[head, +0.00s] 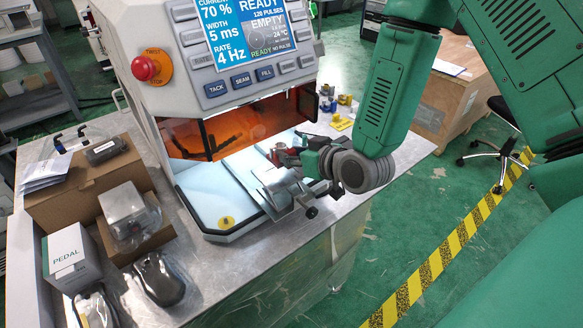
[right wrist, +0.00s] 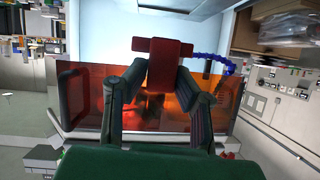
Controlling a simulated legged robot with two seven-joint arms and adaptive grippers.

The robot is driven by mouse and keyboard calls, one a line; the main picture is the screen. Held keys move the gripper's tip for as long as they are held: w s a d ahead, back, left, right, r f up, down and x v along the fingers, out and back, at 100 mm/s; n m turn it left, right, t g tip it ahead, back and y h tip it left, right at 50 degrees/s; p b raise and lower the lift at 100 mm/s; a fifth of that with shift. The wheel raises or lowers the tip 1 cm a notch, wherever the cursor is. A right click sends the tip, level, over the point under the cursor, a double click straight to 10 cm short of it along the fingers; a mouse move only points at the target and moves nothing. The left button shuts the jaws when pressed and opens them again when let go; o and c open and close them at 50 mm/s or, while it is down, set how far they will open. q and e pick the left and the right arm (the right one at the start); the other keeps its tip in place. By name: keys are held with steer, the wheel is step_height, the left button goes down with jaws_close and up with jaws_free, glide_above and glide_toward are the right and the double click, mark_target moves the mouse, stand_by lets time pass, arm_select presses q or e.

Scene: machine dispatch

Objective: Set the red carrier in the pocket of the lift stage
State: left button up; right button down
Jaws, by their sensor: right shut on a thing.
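The red carrier (right wrist: 163,62) is a small dark red block with a wider crossbar, between the fingertips of my right gripper (right wrist: 160,75) in the right wrist view. In the head view the right gripper (head: 291,157) reaches in from the right at the machine's open front. It is shut on the carrier, and only a small reddish part of the carrier (head: 278,152) shows there. A silver metal fixture (head: 277,184) with dark knobs lies just below the gripper; it may be the lift stage. I cannot make out its pocket. My left gripper is not in view.
The machine's orange window (head: 230,130) stands behind the gripper, with a pale bed (head: 205,190) in front. Small yellow and blue parts (head: 341,122) lie on the bench to the right. Cardboard boxes (head: 75,190), a PEDAL box (head: 70,258) and a black mouse-like device (head: 160,278) crowd the left.

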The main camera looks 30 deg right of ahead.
steer(key=f, duration=0.4)
steer(key=shift+a, duration=0.35)
steer(key=shift+d+f, duration=0.15)
steer(key=shift+d, duration=0.05)
steer(key=c, duration=1.3)
jaws_free()
steer(key=shift+d, duration=0.25)
steer(key=shift+a, duration=0.1)
